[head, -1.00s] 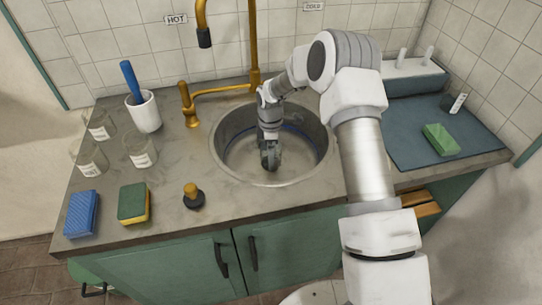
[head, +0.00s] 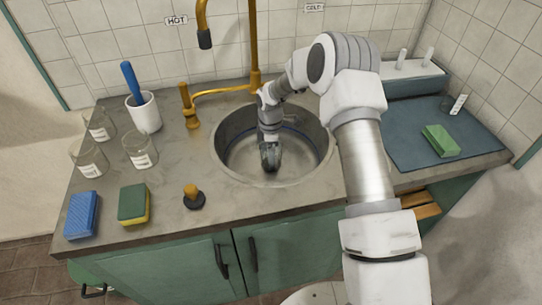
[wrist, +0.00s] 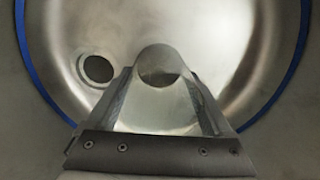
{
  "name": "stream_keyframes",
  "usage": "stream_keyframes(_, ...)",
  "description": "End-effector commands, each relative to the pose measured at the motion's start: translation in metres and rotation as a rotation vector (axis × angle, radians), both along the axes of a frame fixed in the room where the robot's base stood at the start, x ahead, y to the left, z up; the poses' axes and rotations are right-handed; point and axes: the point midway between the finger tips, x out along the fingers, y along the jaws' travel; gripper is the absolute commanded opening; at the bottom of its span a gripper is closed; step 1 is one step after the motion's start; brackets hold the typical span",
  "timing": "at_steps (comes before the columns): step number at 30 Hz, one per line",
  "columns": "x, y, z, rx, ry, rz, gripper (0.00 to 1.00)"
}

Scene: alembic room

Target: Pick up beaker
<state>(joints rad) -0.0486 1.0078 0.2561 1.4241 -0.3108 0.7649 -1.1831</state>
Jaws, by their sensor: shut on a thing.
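My gripper (head: 270,158) points down inside the round metal sink (head: 228,163), near its middle. In the wrist view my gripper (wrist: 160,88) has its two fingers closed on the sides of a clear glass beaker (wrist: 157,107), with a round end showing between the fingertips. The wrist view also shows the sink basin (wrist: 235,60) beyond it, with the dark drain hole at the left. In the head view the held beaker is hard to make out against the fingers. I cannot tell whether it touches the sink bottom.
Several labelled glass beakers (head: 140,152) stand on the left counter by a white mug (head: 146,112) with a blue-handled brush. Sponges (head: 134,204) and a dark stopper (head: 192,197) lie in front. A brass faucet (head: 254,60) rises behind the sink. A blue-grey mat (head: 400,140) lies right.

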Motion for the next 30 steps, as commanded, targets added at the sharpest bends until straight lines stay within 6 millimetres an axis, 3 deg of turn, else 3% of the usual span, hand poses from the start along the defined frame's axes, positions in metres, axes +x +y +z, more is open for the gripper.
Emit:
stream_keyframes(14,0.001,0.0,0.015,0.001,-0.003,0.0,0.01)
stream_keyframes(30,0.001,0.0,0.06,0.001,-0.003,-0.001,0.01)
